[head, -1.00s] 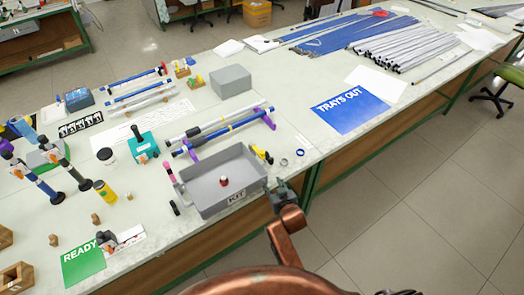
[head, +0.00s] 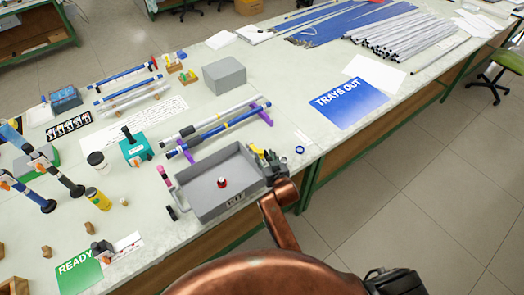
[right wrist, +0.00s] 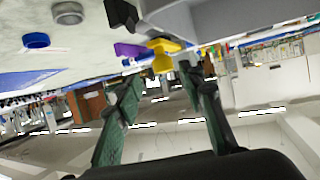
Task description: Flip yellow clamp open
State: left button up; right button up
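The yellow clamp (head: 257,154) is at the right end of the grey KIT tray, beside its wall. In the right wrist view the yellow clamp (right wrist: 163,54) shows just ahead of and between my fingertips, with a purple part next to it. My right gripper (head: 269,163) reaches the tray's right end from the table's front edge. The right wrist view shows the right gripper (right wrist: 158,80) open, its two green-padded fingers apart and nothing held. The head view partly hides the clamp behind the gripper. My left gripper is not in view.
The grey KIT tray (head: 187,188) holds a small red-topped piece (head: 222,182). A blue ring (head: 299,150) lies right of the gripper. Rods rest on purple holders (head: 266,115) behind the tray.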

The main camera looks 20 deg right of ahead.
aim_at(262, 152)
jog(key=x, duration=0.4)
jog(key=shift+w+a, duration=0.1)
jog(key=shift+a, duration=0.25)
jog(key=shift+w+f, duration=0.1)
jog(key=shift+w, duration=0.1)
jog(key=shift+c, duration=1.2)
grip_shut()
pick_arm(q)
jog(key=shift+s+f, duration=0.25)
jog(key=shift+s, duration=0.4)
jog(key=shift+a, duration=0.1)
pick_arm(e)
jog(key=shift+d, duration=0.15)
